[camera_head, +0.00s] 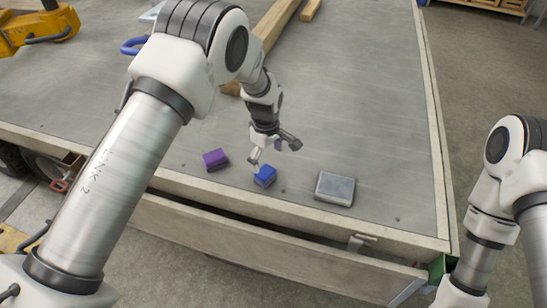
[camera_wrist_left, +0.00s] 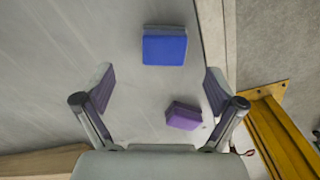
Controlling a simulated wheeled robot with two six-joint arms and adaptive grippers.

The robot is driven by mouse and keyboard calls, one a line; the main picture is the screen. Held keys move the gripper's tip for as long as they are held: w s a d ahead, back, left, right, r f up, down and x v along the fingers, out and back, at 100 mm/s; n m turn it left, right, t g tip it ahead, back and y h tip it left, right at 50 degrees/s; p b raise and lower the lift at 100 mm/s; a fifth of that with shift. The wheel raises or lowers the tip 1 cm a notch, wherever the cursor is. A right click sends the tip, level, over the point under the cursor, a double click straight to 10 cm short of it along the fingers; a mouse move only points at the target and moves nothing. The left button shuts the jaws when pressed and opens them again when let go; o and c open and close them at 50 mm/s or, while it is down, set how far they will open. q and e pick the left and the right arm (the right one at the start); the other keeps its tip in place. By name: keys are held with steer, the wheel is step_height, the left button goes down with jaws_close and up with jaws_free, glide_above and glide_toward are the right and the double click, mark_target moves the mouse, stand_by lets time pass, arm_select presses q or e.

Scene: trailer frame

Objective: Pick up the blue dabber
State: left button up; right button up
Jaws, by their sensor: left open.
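The blue dabber (camera_head: 265,176) is a small blue block on the grey trailer bed, close to its front edge. In the left wrist view the blue dabber (camera_wrist_left: 165,46) lies ahead of the fingertips, with a dark strip along its far side. My left gripper (camera_head: 272,152) is open and empty, just above and behind the blue dabber in the head view. Its two spread fingers (camera_wrist_left: 158,82) show in the left wrist view, apart from the dabber. My right arm shows at the right, but its gripper is out of view.
A purple block (camera_head: 215,159) lies left of the blue dabber; it also shows near one finger in the left wrist view (camera_wrist_left: 183,116). A grey rectangular block (camera_head: 335,188) lies to the right. Wooden beams (camera_head: 275,27) and a yellow tool (camera_head: 38,28) are farther back. The bed's right side is clear.

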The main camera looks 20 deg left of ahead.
mark_target(265, 172)
arm_select(q)
steer(key=shift+w+f, duration=0.3)
steer(key=shift+f, duration=0.5)
steer(key=shift+s+a+f+p, duration=0.25)
steer(key=shift+s+f+p, duration=0.55)
steer(key=shift+f, duration=0.4)
steer(key=f, duration=0.3)
steer(key=shift+w, duration=0.35)
steer(key=shift+w+f, duration=0.15)
steer(key=shift+s+r, duration=0.2)
steer(key=c, duration=0.4)
steer(key=shift+s, duration=0.1)
steer(key=c, duration=1)
arm_select(e)
steer(key=shift+s+r, duration=0.4)
steer(key=shift+r, duration=0.45)
arm_select(q)
steer(key=shift+r, duration=0.1)
